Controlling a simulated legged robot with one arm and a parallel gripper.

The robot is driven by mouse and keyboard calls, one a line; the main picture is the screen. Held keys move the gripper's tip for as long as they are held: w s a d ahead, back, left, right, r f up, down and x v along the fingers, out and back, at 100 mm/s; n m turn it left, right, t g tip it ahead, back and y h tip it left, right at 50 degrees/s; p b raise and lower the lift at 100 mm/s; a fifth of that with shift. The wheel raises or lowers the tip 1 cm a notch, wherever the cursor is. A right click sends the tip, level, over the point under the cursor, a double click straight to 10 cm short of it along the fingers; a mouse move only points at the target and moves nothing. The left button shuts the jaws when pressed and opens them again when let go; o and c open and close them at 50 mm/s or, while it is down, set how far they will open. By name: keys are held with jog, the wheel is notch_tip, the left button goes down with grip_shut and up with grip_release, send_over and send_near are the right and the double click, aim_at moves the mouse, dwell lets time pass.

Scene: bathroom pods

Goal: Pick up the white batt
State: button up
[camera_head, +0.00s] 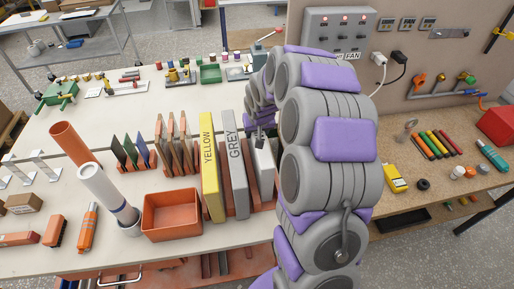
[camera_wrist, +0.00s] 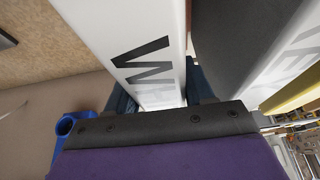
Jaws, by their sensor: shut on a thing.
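The white batt (camera_head: 264,160) stands upright at the right end of the row, just right of the grey batt, and my arm covers part of it. In the wrist view the white batt (camera_wrist: 140,45) shows its black lettering, beginning with W. My gripper (camera_head: 262,130) is at its top end and shut on it; dark fingers show on both sides of it in the wrist view (camera_wrist: 160,95). The grey batt (camera_head: 235,160) and yellow batt (camera_head: 211,170) stand to its left. I cannot tell whether the white batt's lower end is still in the rack.
An orange-brown bin (camera_head: 171,216) stands left of the yellow batt. A white tube (camera_head: 108,190) leans in a holder farther left. A wall panel with a FAN switch box (camera_head: 338,35) is behind my arm. A yellow tool (camera_head: 394,178) lies on the right-hand bench.

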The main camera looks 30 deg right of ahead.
grip_shut()
jog(key=shift+r, duration=0.1)
